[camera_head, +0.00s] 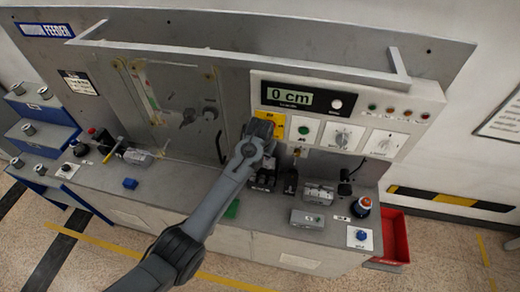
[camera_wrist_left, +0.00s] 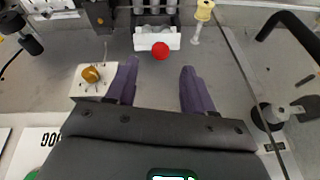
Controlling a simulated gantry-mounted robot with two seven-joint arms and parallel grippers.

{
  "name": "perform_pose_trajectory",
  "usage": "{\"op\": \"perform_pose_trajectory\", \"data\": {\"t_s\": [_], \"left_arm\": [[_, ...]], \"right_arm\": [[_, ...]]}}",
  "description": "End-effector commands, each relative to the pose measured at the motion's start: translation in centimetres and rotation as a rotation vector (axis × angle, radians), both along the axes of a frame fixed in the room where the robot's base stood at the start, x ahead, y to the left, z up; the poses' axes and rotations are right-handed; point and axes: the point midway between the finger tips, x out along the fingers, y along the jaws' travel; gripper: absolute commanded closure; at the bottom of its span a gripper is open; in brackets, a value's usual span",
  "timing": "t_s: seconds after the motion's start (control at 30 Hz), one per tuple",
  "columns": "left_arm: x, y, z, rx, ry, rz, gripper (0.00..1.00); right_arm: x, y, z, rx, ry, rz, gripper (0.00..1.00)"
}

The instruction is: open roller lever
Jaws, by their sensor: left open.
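My left gripper (camera_wrist_left: 158,82) is open, with its two dark purple fingers apart and nothing between them. In the head view my left arm reaches up to the grey machine front, and its hand (camera_head: 262,132) is close to the panel beside the yellow plate. In the left wrist view a red ball knob (camera_wrist_left: 160,51) on a white block lies just beyond the fingertips. A black bent lever (camera_wrist_left: 290,30) with a round pivot is to the right. A dark lever (camera_head: 220,147) hangs left of the hand in the head view. I cannot tell which is the roller lever.
A control panel (camera_head: 345,112) with a "0 cm" display (camera_head: 290,95) is right of the hand. Switch boxes (camera_head: 307,218) stand on the ledge. A red bin (camera_head: 394,238) is at the right.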

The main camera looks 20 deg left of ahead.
Motion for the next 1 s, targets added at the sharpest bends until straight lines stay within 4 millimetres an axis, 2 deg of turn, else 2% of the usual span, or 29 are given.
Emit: {"op": "perform_pose_trajectory", "data": {"t_s": [0.23, 0.57, 0.87, 1.0], "left_arm": [[-0.8, -0.2, 2.4, 0.001, -0.001, 0.001, 0.47], [-1.1, -0.2, 3.0, 0.0, 0.001, 0.0, 0.47], [-1.3, -0.3, 2.6, 0.001, 0.007, 0.0, 0.47], [-2.7, -0.2, -0.1, 0.001, 0.05, 0.001, 0.47]], "right_arm": [[0.0, 0.1, -0.4, 0.005, 0.001, -0.004, 1.0], [0.0, 0.2, -0.5, 0.009, 0.001, -0.006, 1.0], [0.0, 0.2, -0.5, 0.009, 0.001, -0.005, 1.0], [0.0, 0.1, -0.3, 0.007, 0.001, -0.004, 1.0]]}}
